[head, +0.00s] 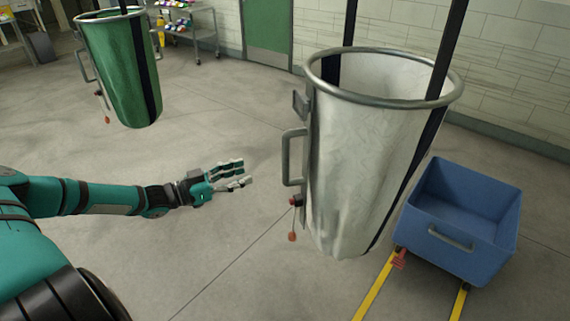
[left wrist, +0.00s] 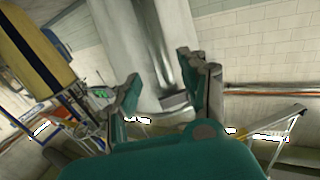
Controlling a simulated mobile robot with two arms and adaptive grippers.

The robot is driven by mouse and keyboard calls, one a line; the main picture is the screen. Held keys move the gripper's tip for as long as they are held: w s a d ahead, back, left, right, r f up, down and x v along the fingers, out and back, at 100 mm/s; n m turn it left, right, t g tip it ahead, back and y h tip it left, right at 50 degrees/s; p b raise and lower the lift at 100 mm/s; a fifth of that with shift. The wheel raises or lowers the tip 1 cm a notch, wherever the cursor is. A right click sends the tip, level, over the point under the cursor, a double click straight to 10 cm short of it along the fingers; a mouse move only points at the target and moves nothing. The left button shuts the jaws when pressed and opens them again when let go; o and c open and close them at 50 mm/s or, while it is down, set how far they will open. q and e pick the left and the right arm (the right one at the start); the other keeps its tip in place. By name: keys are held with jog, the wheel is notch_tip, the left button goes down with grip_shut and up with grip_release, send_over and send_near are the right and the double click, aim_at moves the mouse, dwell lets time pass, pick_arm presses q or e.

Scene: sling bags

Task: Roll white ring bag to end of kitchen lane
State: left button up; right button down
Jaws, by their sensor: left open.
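The white ring bag (head: 365,160) hangs from black straps in the middle right of the head view, its metal ring (head: 318,80) at the top. A grey handle (head: 288,157) is on its left side, with a red knob and a dangling red pull (head: 292,237) below. My left gripper (head: 246,173) is open and empty, a short way left of the handle and apart from it. In the left wrist view the open fingers (left wrist: 160,85) frame a pale surface with a grey metal bar; I cannot tell for certain which part it is. My right gripper is not in view.
A blue cart (head: 465,215) stands on yellow floor lines right of the white bag, close to it. A green ring bag (head: 122,70) hangs at the upper left. A shelf trolley (head: 185,30) stands by the back wall. Floor between the bags is clear.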

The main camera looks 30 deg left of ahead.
aim_at(287, 160)
pick_arm(q)
jog(key=p+x, duration=0.1)
jog(key=x, duration=1.2)
jog(key=shift+w+d, duration=0.2)
jog(key=shift+w, duration=0.05)
grip_shut()
jog(key=shift+w+d, duration=0.1)
jog(key=shift+w, duration=0.05)
